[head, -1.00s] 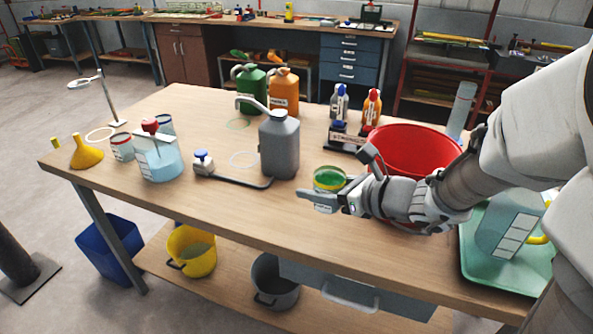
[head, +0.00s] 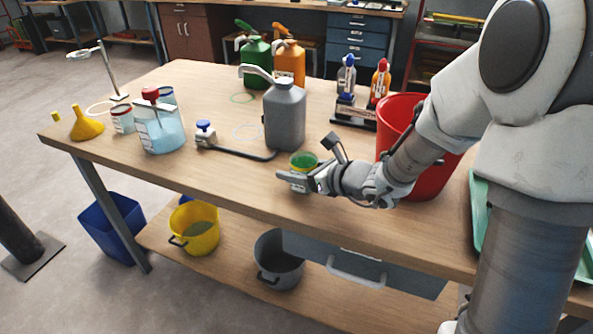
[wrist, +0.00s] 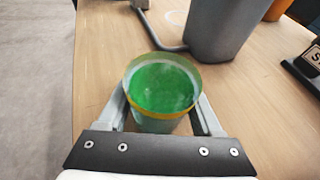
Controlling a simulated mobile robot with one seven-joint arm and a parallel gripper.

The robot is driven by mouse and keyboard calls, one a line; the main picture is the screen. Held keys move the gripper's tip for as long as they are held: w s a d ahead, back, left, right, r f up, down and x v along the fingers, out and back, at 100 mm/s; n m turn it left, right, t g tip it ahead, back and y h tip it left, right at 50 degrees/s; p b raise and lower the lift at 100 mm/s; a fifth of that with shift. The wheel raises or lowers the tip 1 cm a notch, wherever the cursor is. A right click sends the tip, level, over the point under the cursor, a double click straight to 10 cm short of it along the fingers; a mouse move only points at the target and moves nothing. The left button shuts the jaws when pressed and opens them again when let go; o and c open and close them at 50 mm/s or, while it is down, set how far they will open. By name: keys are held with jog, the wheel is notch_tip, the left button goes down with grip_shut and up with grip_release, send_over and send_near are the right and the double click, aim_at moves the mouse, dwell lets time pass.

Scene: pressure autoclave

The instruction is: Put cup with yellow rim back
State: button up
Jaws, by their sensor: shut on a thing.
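The cup with the yellow rim (head: 303,161) holds green liquid and is upright near the table's front edge, in front of the grey jug. My gripper (head: 297,179) is shut on it, with one finger on each side. In the wrist view the cup (wrist: 160,90) sits between the two fingers of my gripper (wrist: 163,112), its yellow rim and green contents facing the camera. Its base is hidden, so I cannot tell if it touches the table.
The grey jug (head: 285,117) and a blue-capped burner-like piece with a dark tube (head: 240,149) lie behind and left. A red bucket (head: 432,170) stands right. Cups with red (head: 122,119) and blue rims, a beaker (head: 160,132) and yellow funnel (head: 86,125) stand left. Front-left tabletop is clear.

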jog(key=shift+f, duration=0.1)
jog(key=o, duration=1.4)
jog(key=shift+o, duration=0.2)
